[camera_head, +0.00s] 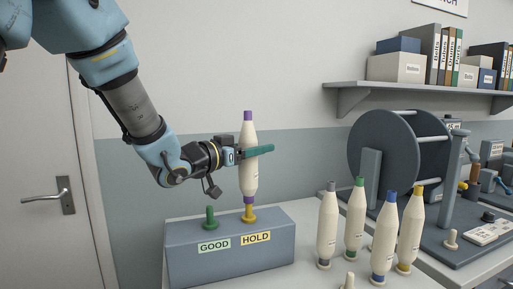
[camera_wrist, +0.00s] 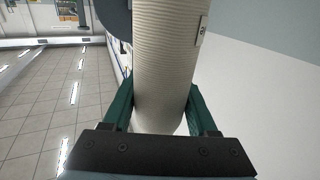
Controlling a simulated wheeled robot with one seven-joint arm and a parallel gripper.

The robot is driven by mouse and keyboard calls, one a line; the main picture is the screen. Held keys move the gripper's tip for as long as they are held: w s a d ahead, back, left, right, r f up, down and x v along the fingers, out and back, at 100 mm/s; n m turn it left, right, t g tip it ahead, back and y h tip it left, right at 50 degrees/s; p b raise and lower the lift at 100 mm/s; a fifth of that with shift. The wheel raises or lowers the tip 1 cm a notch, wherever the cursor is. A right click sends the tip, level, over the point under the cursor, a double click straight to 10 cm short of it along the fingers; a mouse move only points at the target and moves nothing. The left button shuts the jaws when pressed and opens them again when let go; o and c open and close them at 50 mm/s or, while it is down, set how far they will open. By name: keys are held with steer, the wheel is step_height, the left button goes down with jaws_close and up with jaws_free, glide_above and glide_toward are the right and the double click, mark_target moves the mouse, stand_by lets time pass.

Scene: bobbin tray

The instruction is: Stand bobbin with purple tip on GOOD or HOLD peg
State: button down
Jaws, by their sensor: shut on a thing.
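The purple-tipped bobbin (camera_head: 248,175) is upright, cream-coloured, with a purple tip at the top and a purple band at its base. My gripper (camera_head: 255,151) is shut on it around the middle. The bobbin's wound body also fills the middle of the wrist view (camera_wrist: 165,60), between the green fingers (camera_wrist: 160,105). Its base is right at the yellow HOLD peg (camera_head: 249,216), in line above it; I cannot tell how far it is down on the peg. The green GOOD peg (camera_head: 210,218) to the left is bare. Both pegs stand on a grey-blue block (camera_head: 225,262).
Several bobbins with grey, green, blue (camera_head: 385,240) and yellow tips stand on the bench to the right. A bare cream peg (camera_head: 349,281) is at the front. A large dark reel (camera_head: 380,150) stands behind them, under a shelf (camera_head: 420,88). A door is at the left.

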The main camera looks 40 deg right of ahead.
steer(key=shift+f+b, duration=1.75)
steer(key=shift+f, duration=0.35)
steer(key=shift+c, duration=0.5)
jaws_free()
steer(key=a+b, duration=0.1)
steer(key=a, duration=0.6)
steer(key=a+b, duration=0.1)
steer(key=a, duration=0.2)
steer(key=shift+s+a+b, duration=0.25)
steer(key=shift+a+b, duration=0.1)
steer(key=shift+a, duration=0.05)
steer(key=shift+w, duration=0.15)
